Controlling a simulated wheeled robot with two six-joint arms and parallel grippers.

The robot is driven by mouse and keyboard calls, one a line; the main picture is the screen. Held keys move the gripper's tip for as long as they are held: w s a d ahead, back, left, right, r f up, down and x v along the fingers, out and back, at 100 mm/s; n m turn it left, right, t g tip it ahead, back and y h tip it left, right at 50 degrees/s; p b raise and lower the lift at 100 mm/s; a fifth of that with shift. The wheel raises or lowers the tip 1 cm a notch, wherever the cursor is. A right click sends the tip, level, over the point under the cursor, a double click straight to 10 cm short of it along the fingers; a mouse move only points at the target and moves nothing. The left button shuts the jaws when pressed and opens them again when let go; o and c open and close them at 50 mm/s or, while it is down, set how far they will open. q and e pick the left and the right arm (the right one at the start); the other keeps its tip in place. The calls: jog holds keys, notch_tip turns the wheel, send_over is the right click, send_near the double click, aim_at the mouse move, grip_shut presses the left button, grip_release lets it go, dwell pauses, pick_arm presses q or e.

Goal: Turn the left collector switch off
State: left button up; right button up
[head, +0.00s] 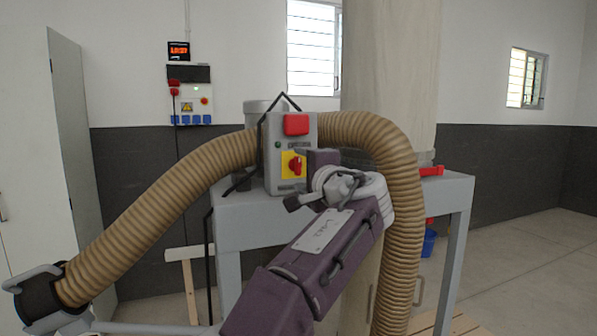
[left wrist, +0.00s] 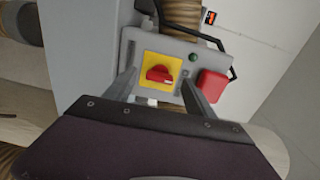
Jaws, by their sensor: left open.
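The collector's grey switch box (head: 279,131) stands on the grey stand, with a red rotary knob (head: 294,166) on a yellow plate, a red cover (head: 297,124) above it and a small green button. In the left wrist view the red knob (left wrist: 158,74) lies between and beyond the fingers, with the red cover (left wrist: 212,86) to its right. My left gripper (left wrist: 157,88) is open and points at the knob; no contact shows. In the head view my left gripper (head: 305,174) is close to the box, its fingers partly hidden by my wrist. My right gripper is out of view.
Thick ribbed hoses (head: 165,208) pass on both sides of the box. The grey stand (head: 455,188) has a red item on its right end. A wall panel (head: 190,103) hangs at the back left, and a tall cabinet (head: 45,150) stands at left.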

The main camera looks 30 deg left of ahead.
pick_arm(q)
jog(key=v, duration=0.6)
jog(key=shift+s+d+b, duration=0.15)
jog(key=shift+b, duration=0.25)
jog(key=a+f+g+p, duration=0.1)
jog(key=a+g+p, duration=0.1)
jog(key=a+p, duration=0.35)
notch_tip(320, 180, down, 19)
jog(key=s+m+g+h+p, duration=0.1)
jog(key=s+g+h+p, duration=0.1)
jog(key=g+h+p, duration=0.25)
jog(key=s+d+f+n+g+h, duration=0.2)
jog(key=s+d+f+n+h, duration=0.2)
jog(key=s+d+f, duration=0.3)
jog(key=s+d+f+n+g+h+p, duration=0.1)
jog(key=s+d+f+n+h, duration=0.4)
jog(key=s+f, duration=0.5)
jog(key=shift+s+d+f+g, duration=0.35)
jog(key=shift+d+f, duration=0.95)
jog(key=shift+f, duration=2.2)
